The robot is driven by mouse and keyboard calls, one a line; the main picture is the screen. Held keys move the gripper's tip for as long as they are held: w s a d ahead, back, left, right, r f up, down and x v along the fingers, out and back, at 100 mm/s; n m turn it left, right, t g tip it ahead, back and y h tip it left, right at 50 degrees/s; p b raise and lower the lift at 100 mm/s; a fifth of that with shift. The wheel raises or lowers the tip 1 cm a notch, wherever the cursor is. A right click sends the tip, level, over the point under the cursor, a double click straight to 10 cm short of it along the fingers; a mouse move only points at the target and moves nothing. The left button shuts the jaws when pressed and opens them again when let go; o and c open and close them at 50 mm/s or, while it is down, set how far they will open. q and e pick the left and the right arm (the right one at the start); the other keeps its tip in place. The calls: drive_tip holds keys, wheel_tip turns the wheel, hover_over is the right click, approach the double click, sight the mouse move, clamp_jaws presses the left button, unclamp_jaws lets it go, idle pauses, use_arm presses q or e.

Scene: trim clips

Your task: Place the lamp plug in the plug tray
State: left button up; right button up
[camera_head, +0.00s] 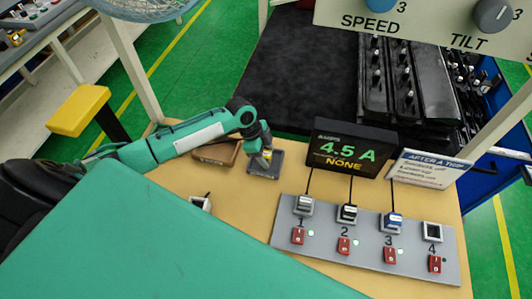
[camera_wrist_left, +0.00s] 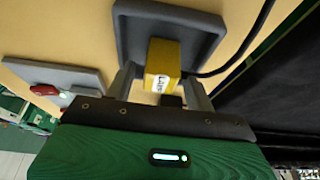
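The lamp plug, a yellow block with a white label, sits between the fingers of my left gripper (camera_head: 266,155) in the head view. In the left wrist view the lamp plug (camera_wrist_left: 163,62) stands over the dark plug tray (camera_wrist_left: 205,22), apparently inside its rim. The left gripper (camera_wrist_left: 160,85) has its fingers on both sides of the plug, with a visible gap on the left side, so it looks open. Whether the plug touches the tray floor is hard to tell. The plug tray (camera_head: 277,170) lies on the table behind the power strip. My right gripper is not in view.
A grey power strip (camera_head: 350,262) has plugs in sockets 1 to 3; socket 4 (camera_head: 432,231) is empty. Behind it stand a display reading 4.5 A (camera_head: 350,150) and a sign (camera_head: 430,170). A brown tray (camera_head: 215,153) lies left of the plug tray.

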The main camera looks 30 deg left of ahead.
use_arm(q)
drive_tip(key=shift+r, duration=0.1)
drive_tip(key=shift+a+r+p, duration=0.1)
drive_tip(key=shift+r+p, duration=0.2)
drive_tip(key=p+v, duration=0.7)
drive_tip(key=v, duration=0.4)
drive_tip(key=shift+a+r+p, duration=0.2)
drive_tip(key=shift+p, duration=0.2)
drive_tip(key=shift+s, duration=0.15)
